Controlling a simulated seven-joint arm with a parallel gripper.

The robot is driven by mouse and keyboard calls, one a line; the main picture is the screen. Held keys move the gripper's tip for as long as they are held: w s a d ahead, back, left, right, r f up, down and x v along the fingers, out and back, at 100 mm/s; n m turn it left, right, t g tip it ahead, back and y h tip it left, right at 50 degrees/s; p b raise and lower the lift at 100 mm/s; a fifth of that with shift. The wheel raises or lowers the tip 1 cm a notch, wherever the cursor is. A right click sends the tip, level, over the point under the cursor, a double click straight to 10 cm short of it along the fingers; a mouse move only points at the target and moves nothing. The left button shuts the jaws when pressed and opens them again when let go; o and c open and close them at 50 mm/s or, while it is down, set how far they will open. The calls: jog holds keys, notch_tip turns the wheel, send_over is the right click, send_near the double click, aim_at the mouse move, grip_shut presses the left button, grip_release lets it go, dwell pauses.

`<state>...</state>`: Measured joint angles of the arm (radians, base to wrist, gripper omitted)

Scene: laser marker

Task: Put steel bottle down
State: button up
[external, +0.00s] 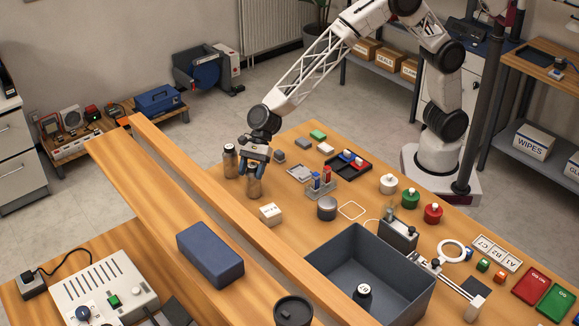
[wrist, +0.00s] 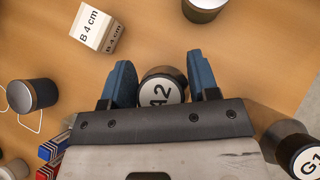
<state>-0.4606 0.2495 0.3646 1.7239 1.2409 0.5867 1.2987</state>
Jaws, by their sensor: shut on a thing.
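My gripper (external: 256,166) points down at the far left part of the wooden table, its two blue fingers shut on a steel bottle (external: 254,188). In the wrist view the bottle's round top, labelled A2 (wrist: 160,92), sits between the fingers (wrist: 160,75). The bottle looks upright and close to the tabletop; I cannot tell if its base touches. A second similar bottle (external: 230,161) stands just left of it in the external view.
A white block (external: 270,214), marked B 4 cm in the wrist view (wrist: 96,27), stands near the held bottle. A grey cylinder (external: 327,208) and vial rack (external: 321,188) are to the right. A dark round container (wrist: 203,8) shows at the wrist view's top. A grey bin (external: 340,240) stands in front.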

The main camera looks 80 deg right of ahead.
jog(key=shift+r, duration=0.15)
jog(key=shift+r, duration=1.5)
jog(key=shift+s+d+r, duration=0.15)
jog(key=shift+s+d, duration=0.05)
jog(key=shift+s, duration=0.1)
jog(key=s+d+r, duration=0.1)
jog(key=s+d, duration=0.7)
jog(key=s, duration=0.5)
jog(key=shift+r, duration=0.2)
jog(key=shift+r, duration=0.15)
